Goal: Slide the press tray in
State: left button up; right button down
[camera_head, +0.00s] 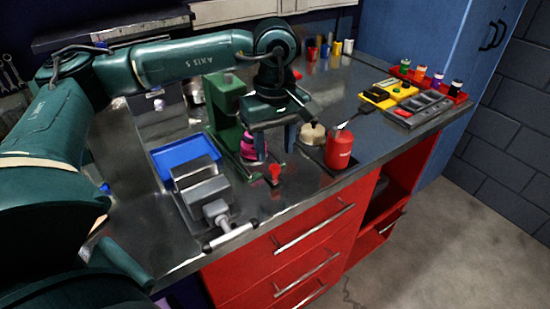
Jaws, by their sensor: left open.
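A green press (226,108) stands on the bench near the middle, with a pink round piece (253,146) at its front. A small red knob (275,171) sticks up in front of the press's base. It appears to belong to the press tray, whose plate I cannot make out clearly. My left gripper (274,148) points down in front of the press, above and behind the knob in the picture. It is open, fingers apart, with nothing seen held; I cannot tell whether it touches the pink piece. My right gripper is not in view.
A grey vise (203,194) and a blue tray (184,157) lie left of the press. A red can (339,148) and a brass-coloured oil can (312,134) stand to the right. A yellow tray (384,98) and a grey organizer (419,109) sit at the far right.

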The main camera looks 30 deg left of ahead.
aim_at(275, 167)
pick_arm(q)
jog(key=shift+f, duration=2.15)
grip_shut()
